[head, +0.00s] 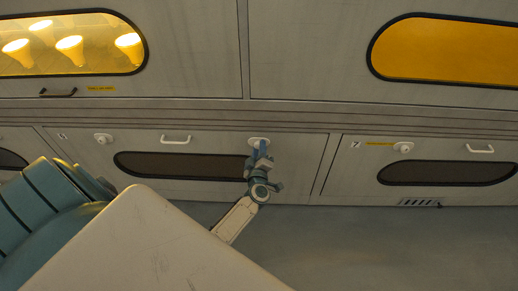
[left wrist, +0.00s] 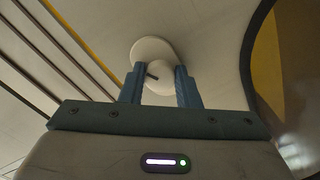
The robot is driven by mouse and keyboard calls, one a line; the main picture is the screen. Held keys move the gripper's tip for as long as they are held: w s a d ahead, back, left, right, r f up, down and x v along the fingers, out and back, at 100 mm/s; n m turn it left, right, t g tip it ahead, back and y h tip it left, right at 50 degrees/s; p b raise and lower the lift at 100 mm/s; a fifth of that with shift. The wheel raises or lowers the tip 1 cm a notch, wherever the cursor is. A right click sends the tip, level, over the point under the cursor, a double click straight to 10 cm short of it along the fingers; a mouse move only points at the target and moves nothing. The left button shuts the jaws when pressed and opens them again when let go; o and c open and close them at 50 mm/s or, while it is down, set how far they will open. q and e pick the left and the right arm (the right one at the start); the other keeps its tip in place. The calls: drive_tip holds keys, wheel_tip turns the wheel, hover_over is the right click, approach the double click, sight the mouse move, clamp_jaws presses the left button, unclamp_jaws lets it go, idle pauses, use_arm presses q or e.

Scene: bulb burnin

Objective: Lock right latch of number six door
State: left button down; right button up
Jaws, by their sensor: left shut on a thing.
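The number six door has a dark rounded window (head: 180,165), a white handle and a round white latch near each end of its upper edge. Its left latch (head: 103,138) stands clear. Its right latch (head: 253,140) is partly hidden by my left gripper (head: 260,150). In the left wrist view, the two blue fingers of my left gripper (left wrist: 160,85) straddle the small knob of the white latch (left wrist: 153,52) and are shut on it. A short dark mark shows on the knob. I cannot tell exactly how far the latch is turned. My right gripper is not in view.
The number seven door (head: 340,185) stands to the right, with its own latch (head: 403,148) and handle (head: 480,149). Above are larger panels with a window showing lit bulbs (head: 70,45) and a yellow window (head: 450,50). The grey floor (head: 370,245) is clear at lower right.

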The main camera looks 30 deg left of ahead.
use_arm(q)
drive_tip(key=shift+r+n+b, duration=0.1)
drive_tip(key=shift+n+b, duration=1)
drive_tip(key=shift+n, duration=5.1)
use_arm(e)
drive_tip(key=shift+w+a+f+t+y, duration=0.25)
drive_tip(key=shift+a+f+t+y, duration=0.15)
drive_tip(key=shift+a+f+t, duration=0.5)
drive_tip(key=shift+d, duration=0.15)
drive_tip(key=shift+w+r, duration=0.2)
use_arm(q)
drive_tip(key=c, duration=1.1)
unclamp_jaws()
